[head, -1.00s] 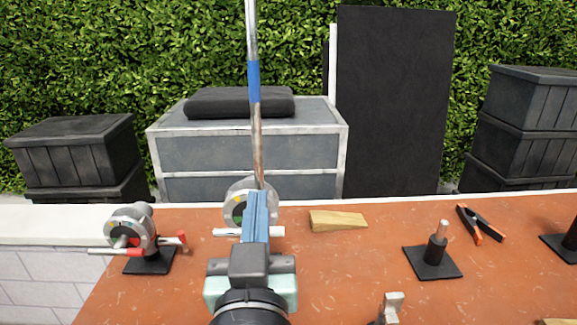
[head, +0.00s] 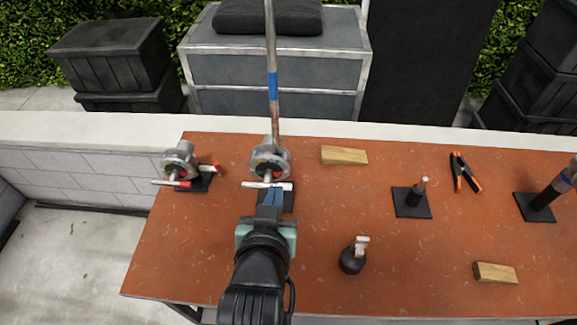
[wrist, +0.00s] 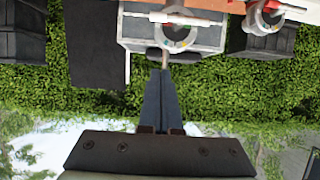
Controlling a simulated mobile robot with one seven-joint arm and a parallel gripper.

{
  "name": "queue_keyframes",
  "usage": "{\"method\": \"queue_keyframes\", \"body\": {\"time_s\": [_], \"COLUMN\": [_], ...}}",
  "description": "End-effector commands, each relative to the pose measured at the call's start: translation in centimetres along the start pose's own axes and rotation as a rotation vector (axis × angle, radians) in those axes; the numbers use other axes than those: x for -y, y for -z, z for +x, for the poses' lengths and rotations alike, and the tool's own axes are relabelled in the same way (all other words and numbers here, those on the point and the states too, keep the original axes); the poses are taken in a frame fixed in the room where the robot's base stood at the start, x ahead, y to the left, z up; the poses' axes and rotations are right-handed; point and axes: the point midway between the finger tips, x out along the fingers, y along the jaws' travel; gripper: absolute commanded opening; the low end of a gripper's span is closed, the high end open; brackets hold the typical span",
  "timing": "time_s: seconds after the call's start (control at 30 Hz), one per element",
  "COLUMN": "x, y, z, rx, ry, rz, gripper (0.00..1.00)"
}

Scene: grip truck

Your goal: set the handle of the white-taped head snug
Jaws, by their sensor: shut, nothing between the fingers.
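The white-taped head (head: 276,161) is a grey round clamp head at the back of the orange table, with a tall blue-banded pole rising from it. Its white-ended handle (head: 252,185) lies nearly level across its front. My gripper (head: 272,192) is shut and empty, its blue fingers just in front of the handle and hiding part of it. I cannot tell whether they touch. In the wrist view my gripper (wrist: 160,72) shows shut fingers pointing toward the head (wrist: 178,37) and its white handle (wrist: 185,19), with a visual gap between.
A similar head with a red-taped handle (head: 178,158) stands to the left. Wooden wedges (head: 344,155) (head: 495,272), a black-based post (head: 411,203), orange-tipped pliers (head: 464,172), a dark knob-like piece (head: 352,260) and another post (head: 540,204) lie to the right. Bare table (head: 330,215) lies between.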

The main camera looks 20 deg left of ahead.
Motion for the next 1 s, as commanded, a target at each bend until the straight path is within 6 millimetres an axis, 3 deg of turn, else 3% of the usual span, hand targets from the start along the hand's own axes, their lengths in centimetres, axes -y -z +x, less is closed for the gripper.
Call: {"method": "queue_keyframes", "body": {"time_s": [0.27, 0.8, 1.0], "x": [0.1, 0.1, 0.1], "y": [0.0, 0.1, -2.7], "z": [1.8, 9.9, 10.5], "rx": [0.007, 0.006, 0.008], "ry": [0.002, 0.002, 0.002], "rz": [-0.001, -0.001, 0.0], "gripper": [0.0, 0.0, 0.0]}}
